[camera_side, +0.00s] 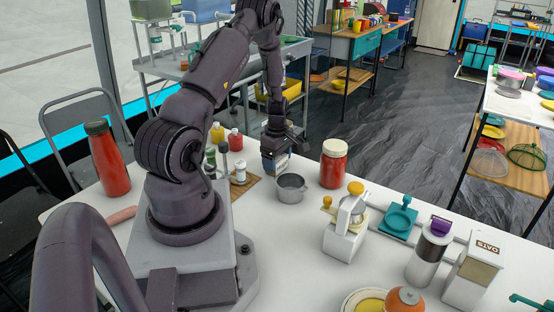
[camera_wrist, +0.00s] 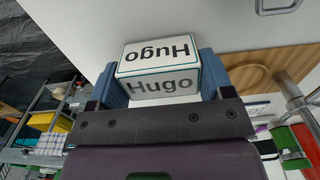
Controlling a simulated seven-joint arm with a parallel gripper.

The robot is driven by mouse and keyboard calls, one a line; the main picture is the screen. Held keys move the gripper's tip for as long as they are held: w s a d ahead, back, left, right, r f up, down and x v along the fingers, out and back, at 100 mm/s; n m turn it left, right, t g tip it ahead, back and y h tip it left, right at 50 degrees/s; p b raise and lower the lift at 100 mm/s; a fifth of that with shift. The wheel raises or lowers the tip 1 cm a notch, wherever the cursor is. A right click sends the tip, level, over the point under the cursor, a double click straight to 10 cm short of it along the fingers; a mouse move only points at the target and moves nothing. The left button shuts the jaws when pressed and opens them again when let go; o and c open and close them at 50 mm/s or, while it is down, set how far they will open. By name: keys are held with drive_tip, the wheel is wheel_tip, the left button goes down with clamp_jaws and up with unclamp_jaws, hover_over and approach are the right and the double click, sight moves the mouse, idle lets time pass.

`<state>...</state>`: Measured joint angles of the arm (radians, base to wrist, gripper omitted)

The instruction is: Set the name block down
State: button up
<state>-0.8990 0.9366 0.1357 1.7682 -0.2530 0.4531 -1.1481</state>
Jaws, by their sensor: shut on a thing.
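The name block (camera_wrist: 158,84) is a white box with a thin green border and "Hugo" in dark letters on two faces. In the wrist view it sits between the two blue fingers of my gripper (camera_wrist: 160,72), which are shut on its sides. In the side view my gripper (camera_side: 276,150) points down near the far edge of the white table, behind the grey metal pot. The block (camera_side: 281,164) shows only partly there, under the fingers. I cannot tell whether its underside touches the table.
The metal pot (camera_side: 291,188) stands just in front of the block. A wooden board (camera_side: 252,183) with small bottles lies to the left. A red jar (camera_side: 333,164) stands to the right. A white kitchen device (camera_side: 345,230) and a teal device (camera_side: 399,217) stand farther right.

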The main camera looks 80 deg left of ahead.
drive_tip(key=shift+f, duration=0.15)
drive_tip(key=o, duration=0.9)
